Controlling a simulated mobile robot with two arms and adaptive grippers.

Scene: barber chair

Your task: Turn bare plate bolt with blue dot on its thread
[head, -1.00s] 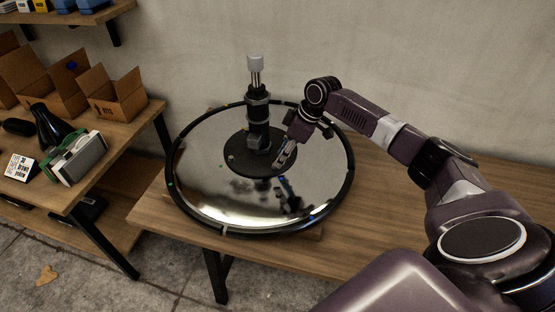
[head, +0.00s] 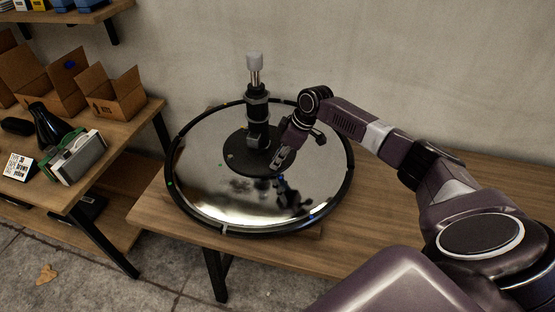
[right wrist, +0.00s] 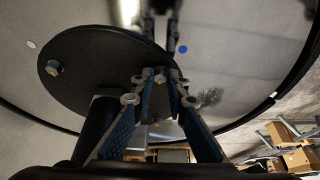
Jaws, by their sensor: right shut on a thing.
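The chair base is a round mirror-like disc (head: 215,200) with a black rim. A round black plate (head: 236,150) lies at its middle, under the upright black column (head: 258,118). My right gripper (head: 280,160) is at the plate's right front edge. In the right wrist view my right gripper (right wrist: 160,85) has its fingertips closed around a small plate bolt (right wrist: 160,77) near the plate's edge. A blue dot (right wrist: 183,49) shows on the disc close to that bolt. Its thread is hidden. Another plate bolt (right wrist: 54,68) stands bare near a white dot (right wrist: 31,45). My left gripper is not in view.
The base stands on a wooden table (head: 400,215) against a wall. The table is clear to the right. A wooden shelf (head: 130,125) at left holds cardboard boxes (head: 115,95), a dark bottle (head: 48,122) and a green and white device (head: 78,157).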

